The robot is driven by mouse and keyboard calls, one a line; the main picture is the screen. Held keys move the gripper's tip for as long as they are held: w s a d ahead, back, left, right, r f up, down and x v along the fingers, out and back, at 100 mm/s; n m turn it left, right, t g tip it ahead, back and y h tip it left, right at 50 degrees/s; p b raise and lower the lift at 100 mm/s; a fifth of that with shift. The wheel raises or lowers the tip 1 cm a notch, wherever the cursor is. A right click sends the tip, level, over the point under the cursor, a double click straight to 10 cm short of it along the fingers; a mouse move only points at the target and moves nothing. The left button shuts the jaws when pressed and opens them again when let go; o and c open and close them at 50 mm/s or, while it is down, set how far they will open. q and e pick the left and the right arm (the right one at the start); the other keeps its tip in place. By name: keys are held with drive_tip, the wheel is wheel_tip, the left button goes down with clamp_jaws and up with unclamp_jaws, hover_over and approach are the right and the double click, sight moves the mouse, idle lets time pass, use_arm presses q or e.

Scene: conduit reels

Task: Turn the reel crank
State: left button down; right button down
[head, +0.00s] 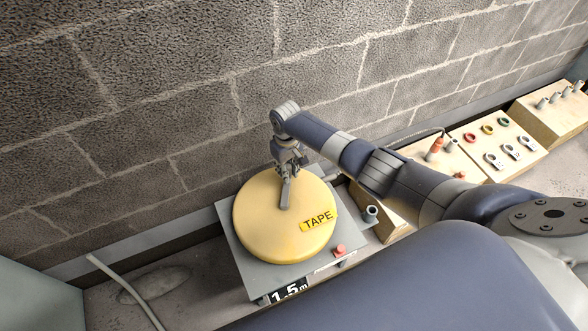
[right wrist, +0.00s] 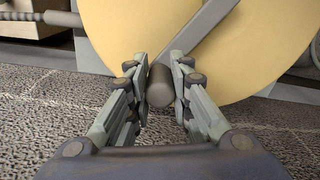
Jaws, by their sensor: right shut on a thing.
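The reel (head: 262,232) is a round yellow disc with a TAPE label, on a grey base plate (head: 232,262) in the head view. Its grey crank arm (head: 286,193) lies across the disc face. My right gripper (head: 287,163) is over the far part of the reel, at the outer end of the crank arm. In the right wrist view, my right gripper (right wrist: 160,75) has its fingers on both sides of the round grey crank handle (right wrist: 160,88), shut on it. The crank arm (right wrist: 205,32) runs up and right from there. My left gripper is not in view.
A block wall (head: 180,90) stands close behind the reel. A red knob (head: 340,250) and a 1.5 m sign (head: 288,291) are at the plate's front. Wooden boards with coloured rings (head: 488,130) and pegs (head: 555,98) stand at right. A pale conduit (head: 125,285) lies left.

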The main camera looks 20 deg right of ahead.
drive_tip(key=shift+s+d, duration=0.1)
drive_tip(key=shift+d, duration=0.05)
drive_tip(key=c, duration=1.4)
unclamp_jaws()
drive_tip(key=shift+r, duration=0.15)
drive_tip(key=shift+r, duration=0.3)
wheel_tip(320, 180, up, 11)
drive_tip(key=shift+r, duration=0.1)
